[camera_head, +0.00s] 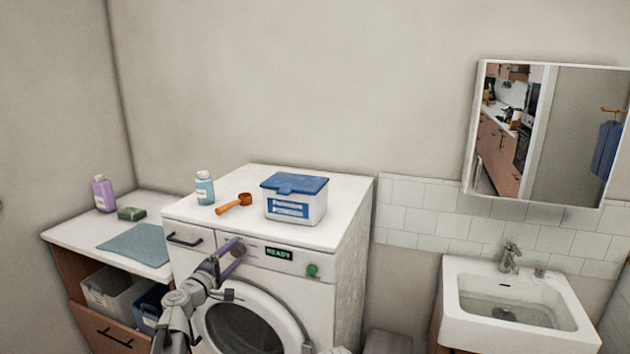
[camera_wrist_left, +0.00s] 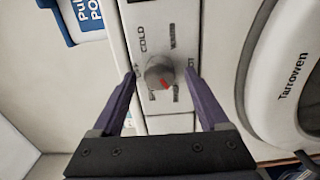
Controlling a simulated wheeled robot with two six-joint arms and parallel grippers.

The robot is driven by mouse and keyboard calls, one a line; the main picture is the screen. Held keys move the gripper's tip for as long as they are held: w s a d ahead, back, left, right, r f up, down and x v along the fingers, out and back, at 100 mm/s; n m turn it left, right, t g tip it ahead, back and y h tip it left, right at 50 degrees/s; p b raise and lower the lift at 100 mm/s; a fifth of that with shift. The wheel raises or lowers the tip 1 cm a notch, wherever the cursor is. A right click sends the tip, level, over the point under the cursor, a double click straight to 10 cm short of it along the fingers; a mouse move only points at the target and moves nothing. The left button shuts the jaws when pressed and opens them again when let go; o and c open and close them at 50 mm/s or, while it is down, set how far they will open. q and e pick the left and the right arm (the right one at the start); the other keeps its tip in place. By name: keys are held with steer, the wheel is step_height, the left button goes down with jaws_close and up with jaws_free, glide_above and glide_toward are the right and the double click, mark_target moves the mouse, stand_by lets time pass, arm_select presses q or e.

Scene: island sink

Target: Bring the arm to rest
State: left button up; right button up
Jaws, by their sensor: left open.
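My left gripper (camera_head: 232,247) is in front of the washing machine's (camera_head: 345,250) control panel in the head view. In the left wrist view my left gripper (camera_wrist_left: 160,80) is open, with its two purple fingers on either side of a grey round dial (camera_wrist_left: 158,72) with a red mark. There are gaps between the fingers and the dial. Printing around the dial includes "COLD"; the other words are hard to read. In the head view the dial is mostly hidden behind the fingers. My right gripper is not in view.
A green "READY" display (camera_head: 279,253) and green button (camera_head: 312,270) are right of the gripper. The round door (camera_head: 245,325) is below. A sink (camera_head: 515,300) is at right.

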arm_select(q)
steer(key=n, duration=0.4)
steer(key=shift+n, duration=0.4)
steer(key=n, duration=0.4)
steer(key=shift+f, duration=0.1)
steer(key=n, duration=0.3)
steer(key=shift+n, duration=0.3)
steer(key=n, duration=0.4)
steer(key=shift+d, duration=0.1)
steer(key=shift+s, duration=0.1)
